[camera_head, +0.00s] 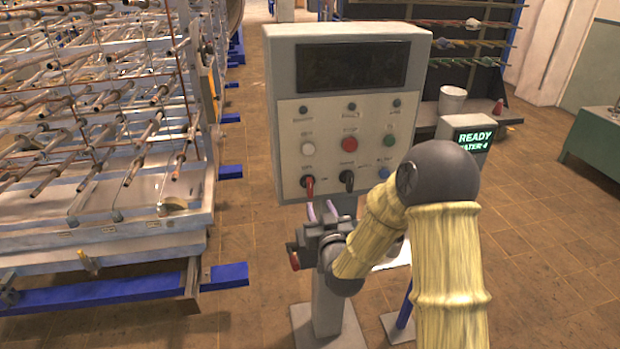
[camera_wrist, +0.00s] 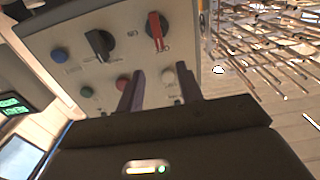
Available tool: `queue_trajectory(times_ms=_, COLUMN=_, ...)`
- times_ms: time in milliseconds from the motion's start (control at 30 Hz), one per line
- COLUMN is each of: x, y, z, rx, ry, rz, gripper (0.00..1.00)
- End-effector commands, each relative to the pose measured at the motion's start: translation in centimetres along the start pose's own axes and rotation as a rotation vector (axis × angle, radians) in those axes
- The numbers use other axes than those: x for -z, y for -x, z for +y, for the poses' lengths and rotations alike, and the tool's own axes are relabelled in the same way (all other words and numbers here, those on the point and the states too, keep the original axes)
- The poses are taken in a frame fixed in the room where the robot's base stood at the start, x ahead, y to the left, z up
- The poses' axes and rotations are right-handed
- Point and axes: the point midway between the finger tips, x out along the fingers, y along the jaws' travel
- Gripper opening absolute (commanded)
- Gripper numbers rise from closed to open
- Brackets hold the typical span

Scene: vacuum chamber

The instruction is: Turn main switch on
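The control panel (camera_head: 335,140) is a grey box on a stand with a dark display. A red rotary switch (camera_head: 309,186) is at its lower left, with a black rotary switch (camera_head: 348,180) to its right. I cannot read which label marks the main switch. In the wrist view, where the panel appears upside down, the red switch (camera_wrist: 155,32) and black switch (camera_wrist: 99,44) both show. My gripper (camera_head: 321,208) is just below the red switch. Its two fingers are apart with nothing between them (camera_wrist: 158,78), and they point at the panel without visibly gripping the switch.
The panel also has white (camera_head: 307,149), red (camera_head: 349,144) and green (camera_head: 389,140) buttons. A metal rack of rods (camera_head: 100,120) stands left. A small box with a "READY" screen (camera_head: 472,137) is right of the panel. Tiled floor (camera_head: 245,190) lies open between rack and panel.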

Motion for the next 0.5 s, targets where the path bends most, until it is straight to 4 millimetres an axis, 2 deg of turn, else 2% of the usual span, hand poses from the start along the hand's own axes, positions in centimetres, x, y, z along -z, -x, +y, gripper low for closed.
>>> queue_trajectory(times_ms=500, x=0.2, y=-8.0, z=0.0, rx=-0.001, ry=-0.001, rz=0.001, gripper=0.36)
